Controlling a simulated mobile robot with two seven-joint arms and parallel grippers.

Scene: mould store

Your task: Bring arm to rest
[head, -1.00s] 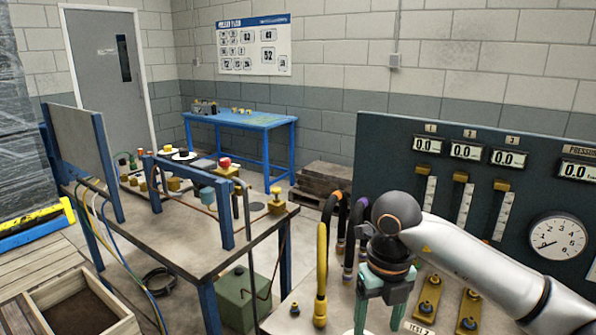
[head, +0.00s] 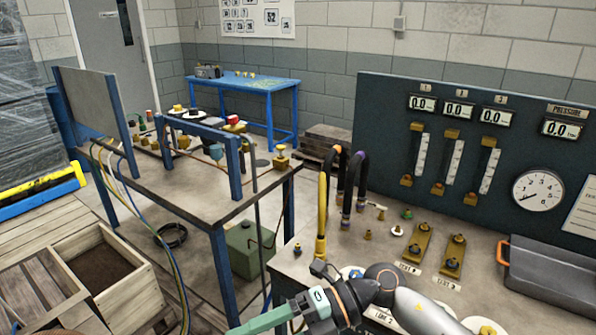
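My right arm (head: 418,308) comes in from the bottom right, low over the front of the bench with the gauge panel. Its gripper (head: 262,319) has teal fingers and points left, past the bench's front left corner at the bottom of the head view. One finger shows clearly; the other is hidden or cut off, so its opening cannot be told. Nothing held shows at the visible finger. My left gripper is not in view.
The gauge panel (head: 385,115) stands behind the bench, with yellow and black hoses (head: 323,205) at left and a grey case (head: 552,278) at right. A blue-legged table (head: 195,205) with fittings stands left. A wooden crate (head: 62,250) sits lower left.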

